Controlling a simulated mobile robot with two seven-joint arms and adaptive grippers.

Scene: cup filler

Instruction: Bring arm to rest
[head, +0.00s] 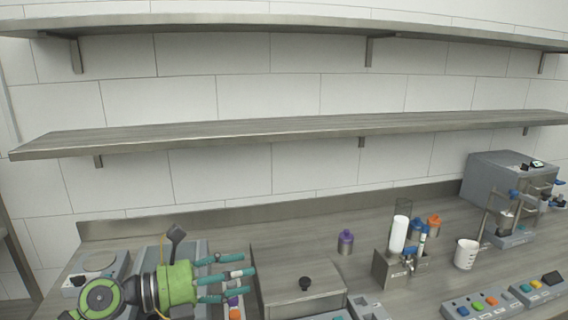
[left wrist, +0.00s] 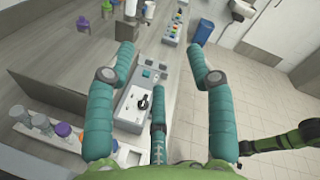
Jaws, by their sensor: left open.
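My left gripper (head: 245,272) is at the lower left of the head view. Its teal fingers point right and are spread apart, with nothing between them. My right gripper does not show in the head view. A green and black arm link at the right of the left wrist view seems to be mine.
A white cup (head: 466,254) stands on the counter near a grey machine (head: 495,178). A purple-capped bottle (head: 345,242) and a dispenser stand (head: 385,268) are further left. Button panels (head: 485,303) line the front. Two shelves (head: 300,129) cross the wall. A blue bin (left wrist: 203,32) stands on the floor.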

